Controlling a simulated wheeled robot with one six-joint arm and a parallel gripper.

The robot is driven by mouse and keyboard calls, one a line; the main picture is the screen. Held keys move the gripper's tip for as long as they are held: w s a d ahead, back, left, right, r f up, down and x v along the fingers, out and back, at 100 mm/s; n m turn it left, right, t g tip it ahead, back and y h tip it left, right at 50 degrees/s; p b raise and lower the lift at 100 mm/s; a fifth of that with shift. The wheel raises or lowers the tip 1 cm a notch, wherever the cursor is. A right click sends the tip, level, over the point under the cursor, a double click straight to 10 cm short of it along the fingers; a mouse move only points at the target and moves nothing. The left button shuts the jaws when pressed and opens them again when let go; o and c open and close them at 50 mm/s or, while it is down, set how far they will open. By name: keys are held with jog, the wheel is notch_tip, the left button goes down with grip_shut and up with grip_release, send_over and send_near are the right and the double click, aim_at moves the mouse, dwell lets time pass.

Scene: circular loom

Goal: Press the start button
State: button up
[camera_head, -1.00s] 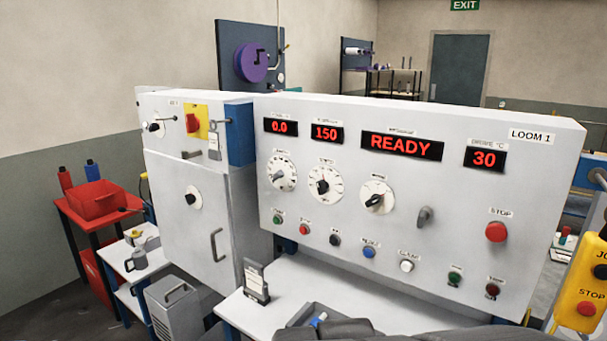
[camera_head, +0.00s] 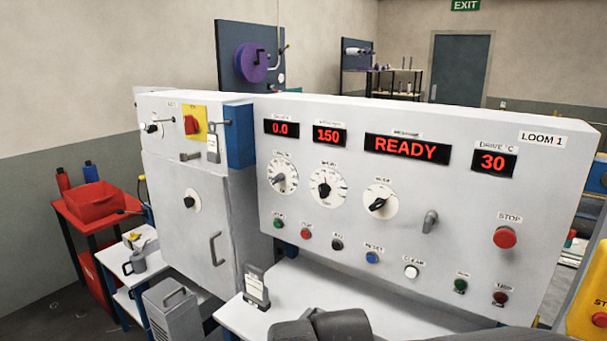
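The white control panel (camera_head: 330,225) marked LOOM 1 stands in front of me, with its display reading READY. A small green button (camera_head: 278,224) sits at the left end of its lower row; the tiny label above it looks like START but is hard to read. A red button (camera_head: 306,233) is just right of it. Another green round piece (camera_head: 460,285) is at the lower right, its label too small to read. A dark grey part of my arm shows at the bottom edge, below the panel and apart from the buttons. My gripper's fingers are not visible.
A large red STOP button (camera_head: 505,238) is on the panel's right side. A grey lever (camera_head: 430,222) and several dials are above the lower row. A small stand with a card (camera_head: 256,287) is on the white table (camera_head: 235,318). A yellow pendant (camera_head: 590,305) is at right.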

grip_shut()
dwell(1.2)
